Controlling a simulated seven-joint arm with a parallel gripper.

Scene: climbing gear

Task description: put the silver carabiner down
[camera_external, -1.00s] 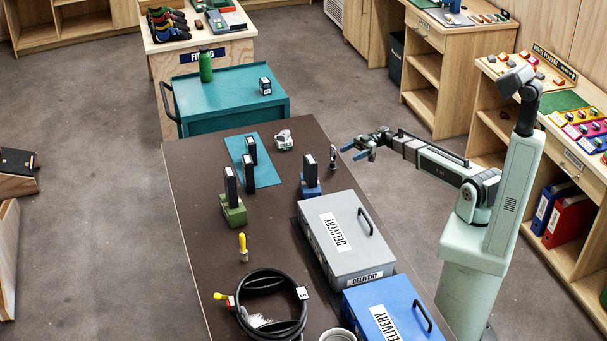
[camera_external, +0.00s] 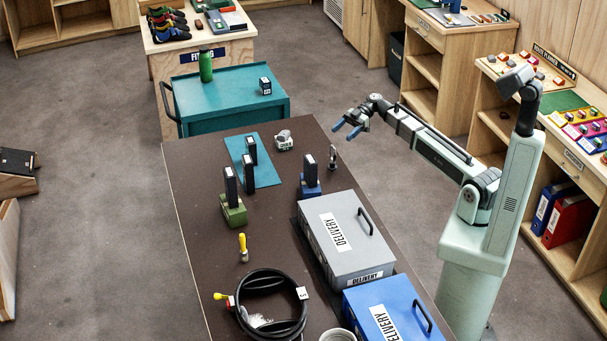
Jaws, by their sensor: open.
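A small silver, ring-like item (camera_external: 332,157), which looks like the silver carabiner, stands upright on the brown table (camera_external: 205,265) near its far right edge. It is small, so its details are hard to make out. My gripper (camera_external: 345,129) has blue fingertips, spread apart with nothing between them. It is above the silver item in the picture, near the table's far right corner, and does not touch it.
A grey delivery box (camera_external: 308,218) and a blue one (camera_external: 369,317) line the table's right side. Dark upright devices stand on a blue block (camera_external: 311,191), a green block (camera_external: 233,213) and a teal mat (camera_external: 266,176). A coiled black cable (camera_external: 243,318) lies in front. The table's left strip is clear.

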